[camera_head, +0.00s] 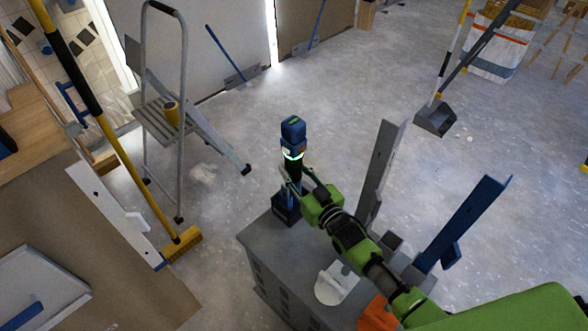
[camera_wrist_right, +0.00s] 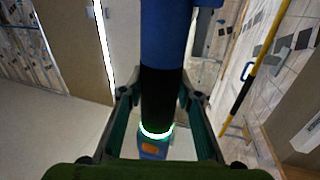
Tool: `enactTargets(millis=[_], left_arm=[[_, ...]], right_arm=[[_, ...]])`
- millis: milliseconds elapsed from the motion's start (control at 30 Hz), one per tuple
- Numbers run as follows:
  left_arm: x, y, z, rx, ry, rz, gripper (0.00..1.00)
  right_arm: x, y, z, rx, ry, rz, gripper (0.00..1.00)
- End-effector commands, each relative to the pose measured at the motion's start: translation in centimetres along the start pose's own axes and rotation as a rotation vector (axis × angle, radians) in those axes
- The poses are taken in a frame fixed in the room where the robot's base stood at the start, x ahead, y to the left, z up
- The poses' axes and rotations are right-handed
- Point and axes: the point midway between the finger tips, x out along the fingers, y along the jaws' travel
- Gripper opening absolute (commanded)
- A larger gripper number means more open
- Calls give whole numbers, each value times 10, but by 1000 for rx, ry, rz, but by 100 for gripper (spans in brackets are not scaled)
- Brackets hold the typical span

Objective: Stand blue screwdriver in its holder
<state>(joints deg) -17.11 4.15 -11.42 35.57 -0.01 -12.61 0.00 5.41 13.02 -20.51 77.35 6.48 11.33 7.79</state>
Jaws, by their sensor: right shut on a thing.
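The blue screwdriver (camera_head: 292,132) is a thick upright power tool with a blue head, a glowing ring and a black grip. My right gripper (camera_head: 297,178) is shut around its black grip. The right wrist view shows the black grip (camera_wrist_right: 160,98) between the two fingers (camera_wrist_right: 158,100), with the glowing ring and blue head below it in the picture. A dark block (camera_head: 286,208), which looks like the holder, stands on the grey cabinet's far corner, directly below the tool. The tool's lower end meets it in the picture; I cannot tell whether it is seated. My left gripper is not in view.
The grey cabinet (camera_head: 262,241) also carries a white round item (camera_head: 335,284) and an orange item (camera_head: 378,314). A grey upright (camera_head: 378,172) and a blue upright (camera_head: 466,222) stand to the right. A stepladder (camera_head: 181,110) and a yellow broom (camera_head: 183,243) are at left.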

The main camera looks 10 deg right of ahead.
Motion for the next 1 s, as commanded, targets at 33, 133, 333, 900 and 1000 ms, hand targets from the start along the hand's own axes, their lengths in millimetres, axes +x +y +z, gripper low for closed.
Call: enactTargets(millis=[33, 133, 333, 900, 1000], left_arm=[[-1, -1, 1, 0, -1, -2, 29], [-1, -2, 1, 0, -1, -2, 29], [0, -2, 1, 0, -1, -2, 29], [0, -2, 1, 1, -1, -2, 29], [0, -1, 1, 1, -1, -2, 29]], right_arm=[[2, 0, -6, 0, 13, -1, 0], [2, 0, -6, 0, 13, -1, 0], [2, 0, -5, 0, 13, -1, 0], [-1, 0, 4, 0, -7, 0, 76], [0, 0, 3, 0, -5, 0, 78]])
